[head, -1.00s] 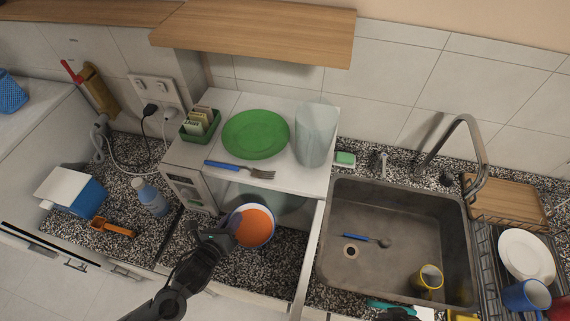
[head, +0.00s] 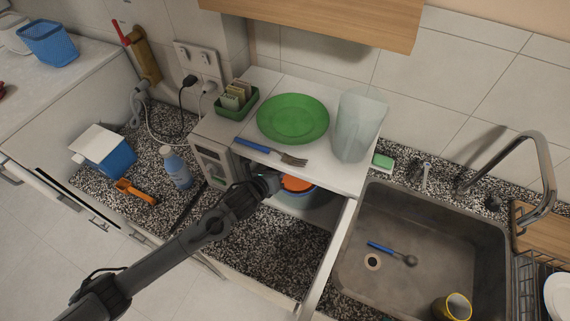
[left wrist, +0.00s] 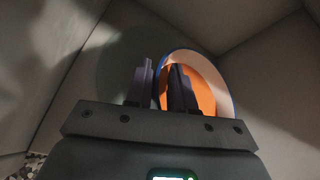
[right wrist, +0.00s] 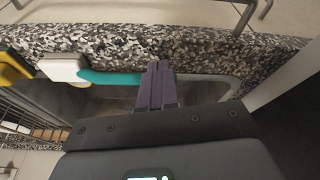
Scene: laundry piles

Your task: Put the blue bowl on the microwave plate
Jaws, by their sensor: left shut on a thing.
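The bowl (head: 298,184), orange inside with a blue rim, is inside the open microwave (head: 213,163), partly hidden by the microwave's top and my left gripper. The left wrist view shows the tilted bowl (left wrist: 206,85) between the grey inner walls. My left gripper (head: 272,183) reaches through the microwave's front. Its fingers (left wrist: 163,85) are shut on the bowl's rim, one finger in front of the orange inside. The microwave plate is not clearly visible, so I cannot tell whether the bowl touches it.
The open microwave door (head: 328,258) stands out toward the sink (head: 400,250). A teal-handled brush (right wrist: 105,76) lies near my right gripper.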

